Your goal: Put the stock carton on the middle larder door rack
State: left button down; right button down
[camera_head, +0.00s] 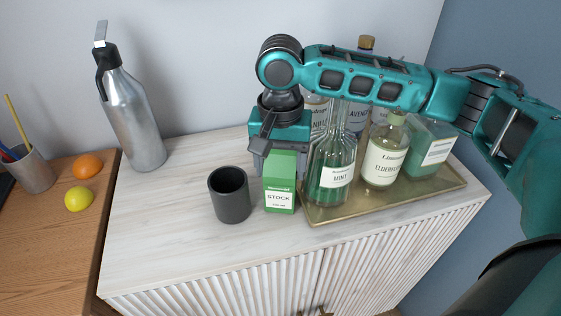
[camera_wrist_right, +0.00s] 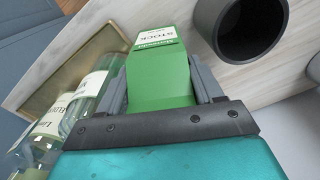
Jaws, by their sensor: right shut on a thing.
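The stock carton (camera_head: 280,183) is a small green box with a white label. It stands upright on the pale cabinet top, between a dark grey cup and a brass tray. My right gripper (camera_head: 274,158) comes down from above and behind it, shut on the carton. In the right wrist view the carton (camera_wrist_right: 160,75) sits between the two grey fingers (camera_wrist_right: 162,88). Whether its base touches the top is hard to tell. My left gripper is not in view. No larder door rack shows in either view.
The dark grey cup (camera_head: 230,195) stands close left of the carton. The brass tray (camera_head: 330,214) with several bottles is close on the right. A steel bottle (camera_head: 135,118) stands at the back left. The front left of the cabinet top (camera_head: 160,240) is clear.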

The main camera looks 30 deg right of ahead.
jog(key=shift+f, duration=0.15)
jog(key=shift+c, duration=0.8)
grip_release()
